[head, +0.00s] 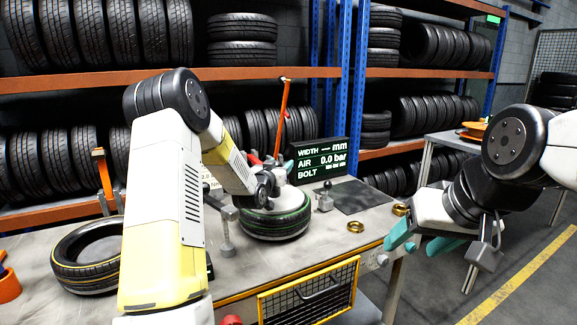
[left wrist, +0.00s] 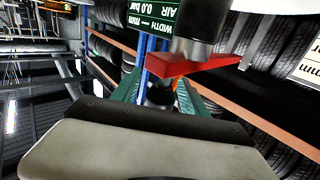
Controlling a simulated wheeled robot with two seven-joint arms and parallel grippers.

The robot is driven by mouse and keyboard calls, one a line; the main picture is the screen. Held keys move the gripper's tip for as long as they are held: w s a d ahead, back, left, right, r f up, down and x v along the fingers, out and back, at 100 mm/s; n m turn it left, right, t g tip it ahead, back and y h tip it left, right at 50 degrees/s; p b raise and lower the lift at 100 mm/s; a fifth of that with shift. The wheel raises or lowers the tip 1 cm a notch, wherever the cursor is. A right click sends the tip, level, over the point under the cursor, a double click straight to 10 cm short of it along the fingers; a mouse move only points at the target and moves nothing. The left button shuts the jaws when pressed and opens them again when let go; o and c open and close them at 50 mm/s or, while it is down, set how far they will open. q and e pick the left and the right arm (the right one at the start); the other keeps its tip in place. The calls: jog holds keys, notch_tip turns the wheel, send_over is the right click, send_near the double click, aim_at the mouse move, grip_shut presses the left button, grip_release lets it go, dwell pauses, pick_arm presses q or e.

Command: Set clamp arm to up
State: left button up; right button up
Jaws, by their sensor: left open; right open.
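A long orange lever (head: 282,115) stands nearly upright, leaning slightly right, behind the green-marked tyre (head: 275,222) on the bench. I cannot tell for certain whether it is the clamp arm. My left gripper (left wrist: 160,92) is open, its green fingers spread on either side of a dark round knob (left wrist: 160,93). A red bracket (left wrist: 205,66) below a black cylinder (left wrist: 196,38) is close by in the left wrist view. In the head view my left arm hides the left fingers and part of the bracket. My right gripper (head: 420,242) is open and empty, right of the bench.
A yellow-striped tyre (head: 88,254) and another orange-topped post (head: 103,172) are at the left. Brass rings (head: 355,227) lie near the front right. Tyre racks fill the back; the floor at right is open.

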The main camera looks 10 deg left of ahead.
pick_arm(q)
grip_shut()
dwell(1.3)
